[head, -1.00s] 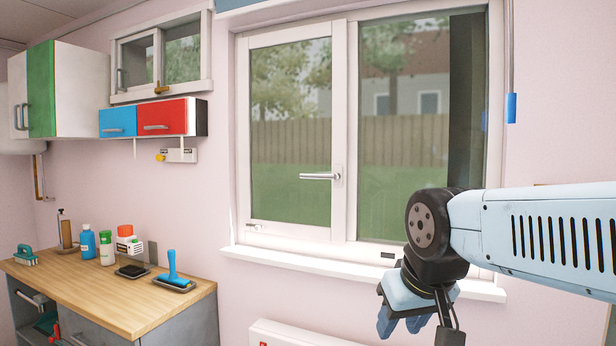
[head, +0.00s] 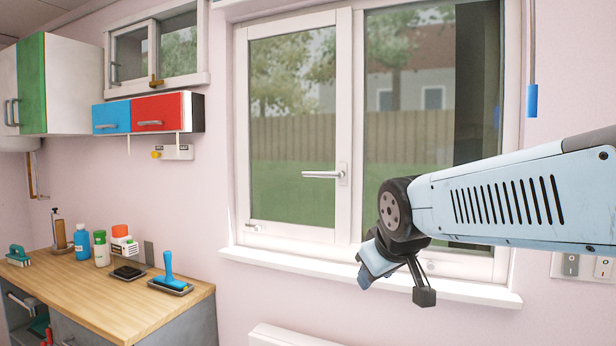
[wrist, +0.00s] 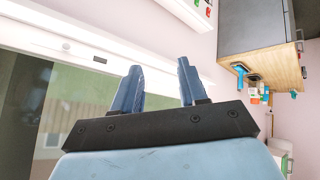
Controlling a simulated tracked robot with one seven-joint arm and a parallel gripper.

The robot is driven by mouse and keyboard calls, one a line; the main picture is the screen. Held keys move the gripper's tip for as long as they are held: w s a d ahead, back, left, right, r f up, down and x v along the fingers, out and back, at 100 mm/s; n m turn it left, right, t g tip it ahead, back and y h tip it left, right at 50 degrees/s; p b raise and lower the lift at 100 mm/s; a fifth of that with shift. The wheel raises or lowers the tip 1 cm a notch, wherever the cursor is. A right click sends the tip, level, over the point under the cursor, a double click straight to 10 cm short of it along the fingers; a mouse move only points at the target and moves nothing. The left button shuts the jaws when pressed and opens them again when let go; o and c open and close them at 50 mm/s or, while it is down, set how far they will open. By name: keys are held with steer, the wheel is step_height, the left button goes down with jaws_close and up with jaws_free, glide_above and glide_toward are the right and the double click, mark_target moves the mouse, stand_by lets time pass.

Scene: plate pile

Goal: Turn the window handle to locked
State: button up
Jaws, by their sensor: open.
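The window handle (head: 324,174) is a silver lever on the right stile of the left window sash (head: 341,210). It lies horizontal and points left, and the sash looks closed. My gripper (head: 366,281) is below and to the right of the handle, in front of the sill, apart from both. In the wrist view my gripper (wrist: 160,88) shows two blue fingers spread apart with nothing between them. The handle is not clearly visible in the wrist view.
The white sill (head: 290,262) runs under the window. A wooden counter (head: 110,300) at the left holds bottles and a blue brush (head: 170,272). Wall switches (head: 585,266) sit at the right. A white radiator (head: 285,338) is below the sill. The space before the left sash is clear.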

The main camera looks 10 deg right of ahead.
steer(key=w+d+r+n+t, duration=0.1)
steer(key=w+r+n+t, duration=0.25)
steer(key=w, duration=0.35)
steer(key=w+d+r+n+t, duration=0.1)
steer(key=w+r+n+t, duration=0.2)
steer(key=w, duration=0.5)
steer(key=n+t+y, duration=0.4)
steer(key=n, duration=0.8)
glide_toward(317, 176)
steer(key=w, duration=0.3)
steer(key=w+a+r, duration=0.1)
steer(key=w, duration=0.3)
steer(key=w+a, duration=0.1)
steer(key=w, duration=0.3)
steer(key=shift+r, duration=0.15)
steer(key=shift+d, duration=0.1)
jaws_close()
